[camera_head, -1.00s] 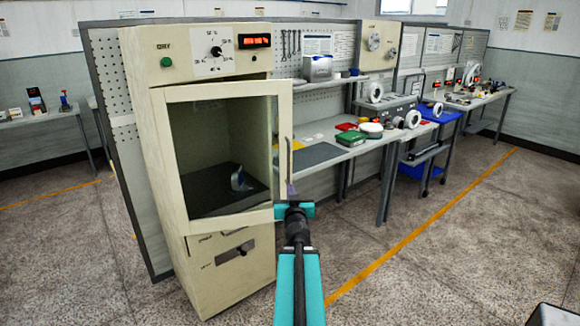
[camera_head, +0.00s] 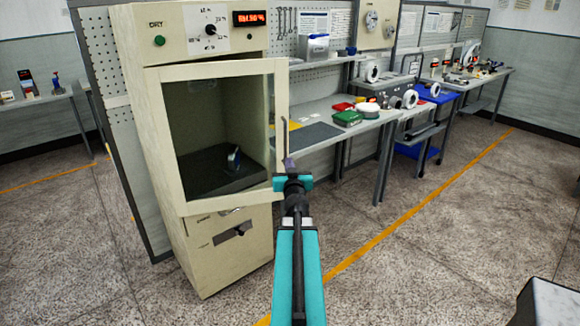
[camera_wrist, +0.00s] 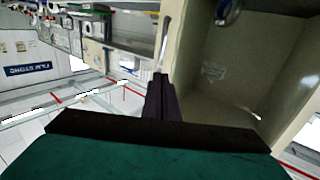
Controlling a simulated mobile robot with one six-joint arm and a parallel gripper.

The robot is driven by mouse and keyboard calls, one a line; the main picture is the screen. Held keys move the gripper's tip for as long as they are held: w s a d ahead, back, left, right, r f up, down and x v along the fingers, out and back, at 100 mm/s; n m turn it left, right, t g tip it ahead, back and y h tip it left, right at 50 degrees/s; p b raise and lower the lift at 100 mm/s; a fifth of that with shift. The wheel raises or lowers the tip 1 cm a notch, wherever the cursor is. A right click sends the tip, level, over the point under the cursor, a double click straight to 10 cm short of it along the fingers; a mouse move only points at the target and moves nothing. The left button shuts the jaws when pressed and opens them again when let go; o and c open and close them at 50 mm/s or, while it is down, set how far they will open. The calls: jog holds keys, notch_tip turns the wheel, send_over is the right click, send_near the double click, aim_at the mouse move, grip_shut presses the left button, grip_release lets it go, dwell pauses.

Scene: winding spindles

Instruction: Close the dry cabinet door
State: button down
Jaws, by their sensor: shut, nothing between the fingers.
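The dry cabinet (camera_head: 140,35) is a tall cream cabinet on the left in the head view. Its framed glass door (camera_head: 167,150) stands ajar, its right edge jutting beyond the cabinet's right side. An upright handle (camera_head: 285,136) is on the door's right edge. My gripper (camera_head: 289,163) is shut and empty at the lower right of the door, near the handle's lower end; I cannot tell whether it touches. In the wrist view, my closed fingers (camera_wrist: 160,92) point toward the door's cream edge (camera_wrist: 176,35) and handle (camera_wrist: 163,45).
A small object (camera_head: 234,158) stands inside the cabinet on a dark shelf. A closed lower panel with a dark knob (camera_head: 240,229) is below the door. A workbench (camera_head: 345,139) with red and green items is to the right. The floor (camera_head: 420,260) in front is open.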

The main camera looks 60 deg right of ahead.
aim_at(286, 149)
jog(key=shift+b+x, duration=0.35)
jog(key=shift+x, duration=5.45)
jog(key=shift+w, duration=0.1)
